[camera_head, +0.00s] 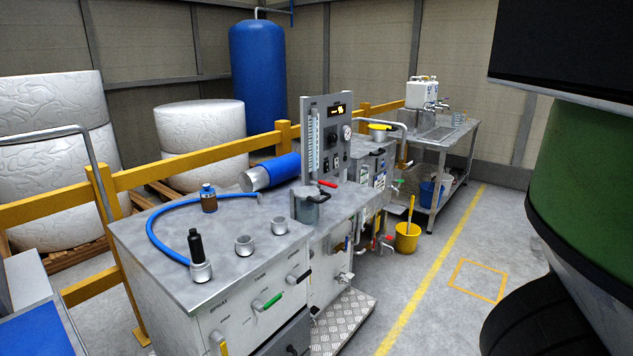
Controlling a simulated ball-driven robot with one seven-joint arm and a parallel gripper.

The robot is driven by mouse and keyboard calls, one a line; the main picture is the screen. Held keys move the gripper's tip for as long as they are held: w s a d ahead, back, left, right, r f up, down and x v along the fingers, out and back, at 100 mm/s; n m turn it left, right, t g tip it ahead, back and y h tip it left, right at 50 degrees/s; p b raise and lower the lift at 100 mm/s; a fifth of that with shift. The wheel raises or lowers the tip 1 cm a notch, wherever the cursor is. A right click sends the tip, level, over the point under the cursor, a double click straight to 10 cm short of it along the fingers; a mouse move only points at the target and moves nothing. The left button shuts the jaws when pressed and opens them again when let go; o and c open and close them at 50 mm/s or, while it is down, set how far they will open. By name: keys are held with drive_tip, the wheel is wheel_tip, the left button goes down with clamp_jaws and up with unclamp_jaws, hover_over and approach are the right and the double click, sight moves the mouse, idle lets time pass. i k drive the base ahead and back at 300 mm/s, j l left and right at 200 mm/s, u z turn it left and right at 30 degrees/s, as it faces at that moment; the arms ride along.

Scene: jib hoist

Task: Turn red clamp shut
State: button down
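A small red lever-like part (328,184) sits at the rim of a clear round vessel (308,208) on the metal bench, just in front of the upright instrument panel (326,135). Other red parts, which look like valve handles (387,243), show lower down at the bench's far end. I cannot tell for sure which red part is the clamp, or whether it is open or shut. My gripper is not in view.
The bench top (200,225) holds a blue hose (155,238), a brown bottle (208,200) and metal sockets (245,245). A tread-plate step (345,318) lies at its foot. A yellow bucket (407,238) stands beyond. The floor along the yellow line (430,275) is clear.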

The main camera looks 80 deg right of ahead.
sight(319, 183)
drive_tip(key=z, duration=1.8)
